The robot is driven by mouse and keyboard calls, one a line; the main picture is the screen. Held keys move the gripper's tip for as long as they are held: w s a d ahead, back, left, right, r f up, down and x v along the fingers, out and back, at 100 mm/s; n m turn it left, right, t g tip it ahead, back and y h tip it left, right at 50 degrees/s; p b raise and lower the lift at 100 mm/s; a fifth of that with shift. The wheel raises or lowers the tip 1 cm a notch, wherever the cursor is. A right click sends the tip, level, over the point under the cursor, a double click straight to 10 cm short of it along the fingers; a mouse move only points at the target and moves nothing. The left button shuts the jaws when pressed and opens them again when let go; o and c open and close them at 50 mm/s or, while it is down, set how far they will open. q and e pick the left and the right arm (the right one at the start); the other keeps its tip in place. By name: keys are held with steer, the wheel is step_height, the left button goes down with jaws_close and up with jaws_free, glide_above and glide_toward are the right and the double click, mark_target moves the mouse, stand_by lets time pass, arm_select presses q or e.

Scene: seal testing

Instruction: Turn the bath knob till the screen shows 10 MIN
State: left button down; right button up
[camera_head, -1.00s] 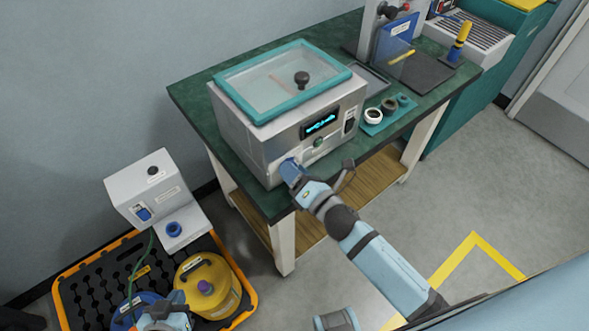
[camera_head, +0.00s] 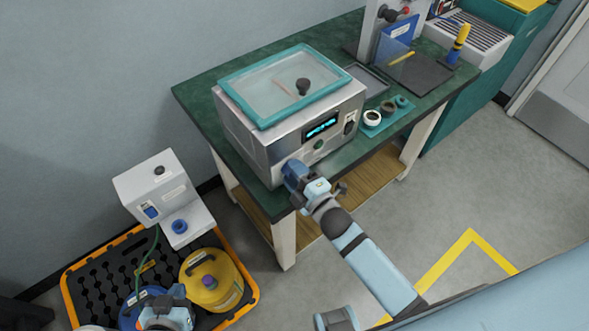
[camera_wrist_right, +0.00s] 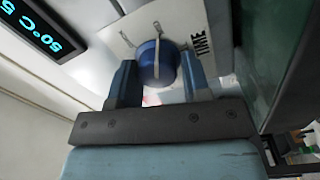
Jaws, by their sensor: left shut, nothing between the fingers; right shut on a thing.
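The bath (camera_head: 262,150) is a metal box with a clear, teal-rimmed lid, standing on the green table. Its small screen (camera_head: 321,127) glows blue on the front; the right wrist view shows part of the screen (camera_wrist_right: 42,30), turned sideways, reading 50°C and a cut-off 5. The blue knob (camera_wrist_right: 157,62) with a pale pointer line sits on a panel marked TIME. My right gripper (camera_head: 292,172) is at the bath's front; its fingers (camera_wrist_right: 155,85) are shut on the knob's sides. My left gripper (camera_head: 168,312) is shut and empty at the bottom left, above the crate.
A green button (camera_head: 319,145) and a switch (camera_head: 350,124) are on the bath's front. A teal mat with rings (camera_head: 372,119) lies right of it.

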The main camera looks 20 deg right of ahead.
steer(key=m, duration=0.1)
steer(key=r+m+p, duration=0.1)
steer(key=m, duration=0.1)
steer(key=shift+w+m+p, duration=0.1)
steer(key=shift+m+p, duration=0.4)
steer(key=m+p, duration=0.2)
steer(key=m, duration=0.3)
steer(key=shift+h+p, duration=0.3)
steer(key=shift+p, duration=0.1)
steer(key=shift+d+m+p, duration=0.15)
steer(key=shift+m+p, duration=0.55)
steer(key=shift+m, duration=1.3)
steer(key=shift+w, duration=0.1)
steer(key=o, duration=0.8)
steer(key=shift+f, duration=0.1)
steer(key=shift+o, duration=0.2)
steer(key=shift+f, duration=0.15)
